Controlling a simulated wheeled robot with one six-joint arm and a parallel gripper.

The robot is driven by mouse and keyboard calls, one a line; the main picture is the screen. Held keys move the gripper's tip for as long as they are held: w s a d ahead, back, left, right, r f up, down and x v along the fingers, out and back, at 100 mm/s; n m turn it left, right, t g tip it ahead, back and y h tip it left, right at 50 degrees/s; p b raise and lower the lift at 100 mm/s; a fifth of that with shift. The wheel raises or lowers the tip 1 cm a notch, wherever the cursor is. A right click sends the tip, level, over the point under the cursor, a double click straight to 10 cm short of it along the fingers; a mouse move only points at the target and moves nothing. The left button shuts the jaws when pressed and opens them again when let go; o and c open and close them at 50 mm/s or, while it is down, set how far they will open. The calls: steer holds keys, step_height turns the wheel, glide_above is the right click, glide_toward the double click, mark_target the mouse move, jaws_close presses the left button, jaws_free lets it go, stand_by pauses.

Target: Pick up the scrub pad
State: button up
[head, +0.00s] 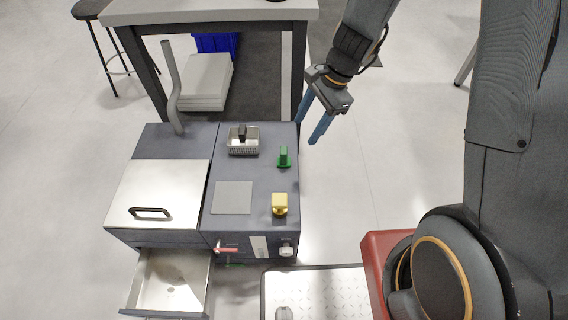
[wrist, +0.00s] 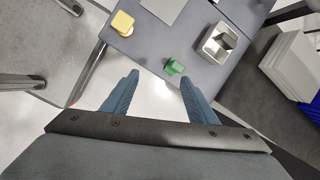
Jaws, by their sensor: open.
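Two small handled pieces stand on the dark grey cabinet top (head: 258,182). One is a green piece (head: 284,157) and the other a yellow piece (head: 279,204) nearer the front. Neither is labelled; the green one could be the scrub pad, but I cannot tell for sure. My gripper (head: 306,131) is open and empty, in the air just right of the cabinet's back right corner. In the wrist view the green piece (wrist: 173,67) shows just beyond the gap between my fingertips (wrist: 159,76), apart from them. The yellow piece (wrist: 122,24) is further left there.
A flat grey square plate (head: 231,197) lies left of the yellow piece. Left are a steel lid (head: 160,190), an upright grey pipe (head: 172,85) and an open drawer (head: 172,282). A workbench (head: 210,12) stands behind.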

mark_target(285, 150)
steer(key=w+a+f+m+b, duration=0.1)
steer(key=a+f, duration=0.1)
steer(key=f, duration=0.4)
steer(key=w+a+f+m+b, duration=0.2)
steer(key=f, duration=0.4)
steer(key=w+a+f+m+b, duration=0.2)
steer(key=f, duration=0.4)
steer(key=shift+w+a+y, duration=0.15)
steer(key=shift+a+y, duration=0.05)
steer(key=shift+y, duration=0.1)
steer(key=shift+c, duration=0.3)
steer(key=c, duration=1.2)
step_height(285, 150, up, 10)
steer(key=p, duration=0.2)
steer(key=shift+p, duration=0.3)
